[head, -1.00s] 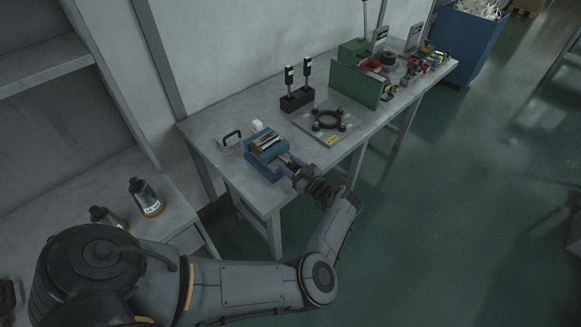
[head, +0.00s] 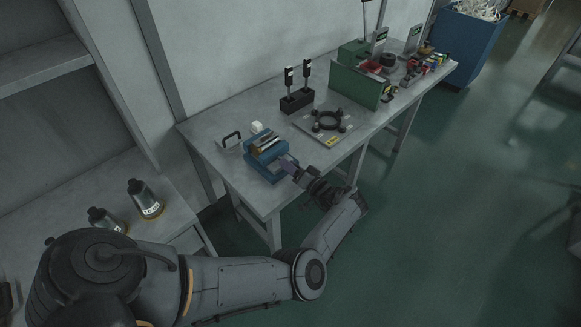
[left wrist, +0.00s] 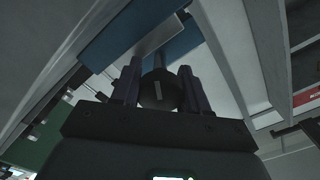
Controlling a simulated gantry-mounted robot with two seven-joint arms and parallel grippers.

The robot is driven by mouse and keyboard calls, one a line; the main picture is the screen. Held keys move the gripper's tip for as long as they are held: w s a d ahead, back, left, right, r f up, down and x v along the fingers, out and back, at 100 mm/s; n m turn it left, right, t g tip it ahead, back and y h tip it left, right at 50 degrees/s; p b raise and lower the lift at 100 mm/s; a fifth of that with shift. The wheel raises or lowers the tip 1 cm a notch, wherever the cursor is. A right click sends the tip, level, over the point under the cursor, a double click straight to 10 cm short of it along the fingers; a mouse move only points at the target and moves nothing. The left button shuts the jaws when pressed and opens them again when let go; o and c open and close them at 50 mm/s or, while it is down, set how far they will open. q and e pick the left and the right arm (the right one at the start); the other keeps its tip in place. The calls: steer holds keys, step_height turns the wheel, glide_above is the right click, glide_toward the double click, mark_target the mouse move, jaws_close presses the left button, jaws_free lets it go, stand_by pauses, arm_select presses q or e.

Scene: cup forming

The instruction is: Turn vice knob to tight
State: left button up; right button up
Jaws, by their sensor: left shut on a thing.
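The blue vice (head: 265,152) sits near the front left edge of the workbench. It also shows as a blue block in the left wrist view (left wrist: 138,28). The dark round vice knob (left wrist: 158,92) has a pale mark on its face and sits between the two fingers of my left gripper (left wrist: 155,85). The fingers are shut on it from both sides. In the head view my left gripper (head: 289,167) is at the vice's front right side and hides the knob. My right gripper is not in view.
Two labelled bottles (head: 146,199) stand on a lower left shelf. The floor to the right is clear.

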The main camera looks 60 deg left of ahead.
arm_select(q)
steer(key=shift+w+r+m, duration=0.1)
steer(key=shift+r+m, duration=0.25)
steer(key=shift+m, duration=0.45)
steer(key=o, duration=1)
steer(key=shift+f, duration=0.1)
steer(key=shift+o, duration=0.2)
steer(key=shift+f, duration=0.1)
steer(key=shift+d+f, duration=0.1)
